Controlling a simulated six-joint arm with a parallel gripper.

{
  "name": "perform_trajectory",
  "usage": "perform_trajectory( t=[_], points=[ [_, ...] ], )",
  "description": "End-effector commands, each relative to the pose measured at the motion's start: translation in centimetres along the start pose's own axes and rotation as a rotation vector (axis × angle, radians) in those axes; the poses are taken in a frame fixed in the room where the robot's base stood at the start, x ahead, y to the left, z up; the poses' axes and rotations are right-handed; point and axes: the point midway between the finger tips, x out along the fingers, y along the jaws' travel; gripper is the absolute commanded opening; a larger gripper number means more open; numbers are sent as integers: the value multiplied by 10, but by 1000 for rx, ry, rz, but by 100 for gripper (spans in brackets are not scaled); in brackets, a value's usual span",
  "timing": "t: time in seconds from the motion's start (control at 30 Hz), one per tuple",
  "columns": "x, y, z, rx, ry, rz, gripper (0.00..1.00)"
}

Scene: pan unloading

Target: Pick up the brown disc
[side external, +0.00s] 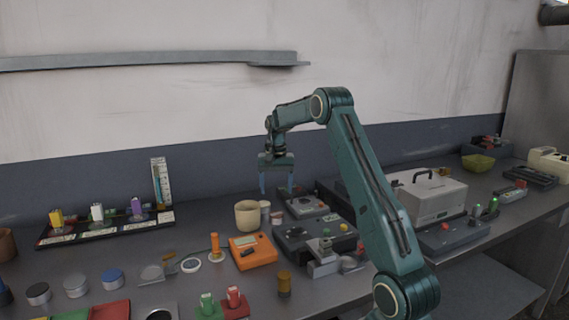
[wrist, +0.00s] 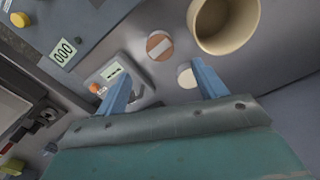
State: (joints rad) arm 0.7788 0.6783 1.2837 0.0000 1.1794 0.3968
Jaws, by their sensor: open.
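In the wrist view a round brown disc (wrist: 159,45) with a pale strip across it lies on the grey bench, a little beyond the space between my fingers. A small cylinder in the side view (side external: 277,218) appears to be the same thing, but its colour is hard to read there. My gripper (side external: 277,190) points down above the bench, near the beige cup and the disc. Its two blue fingers are apart, with nothing between them; they also show in the wrist view (wrist: 163,72).
A beige cup (wrist: 222,42) stands close beside the disc. A pale round piece (wrist: 187,77) sits near one fingertip. A grey device with a display (wrist: 113,72) is on the other side. An orange box (side external: 253,252) and a knobbed grey box (side external: 315,234) stand nearer the front.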

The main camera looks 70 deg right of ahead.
Motion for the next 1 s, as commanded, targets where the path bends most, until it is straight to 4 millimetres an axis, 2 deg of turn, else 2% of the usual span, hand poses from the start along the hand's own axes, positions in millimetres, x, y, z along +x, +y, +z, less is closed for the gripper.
perform_trajectory(
  t=[0.1,0.2,0.33,0.67,1.0],
  points=[
    [19,0,1,0,-4,2,70],
    [30,0,0,0,-2,1,70],
    [39,0,0,0,-2,1,70],
    [44,0,0,0,-1,0,70],
    [79,0,2,0,-2,1,70]
  ],
)
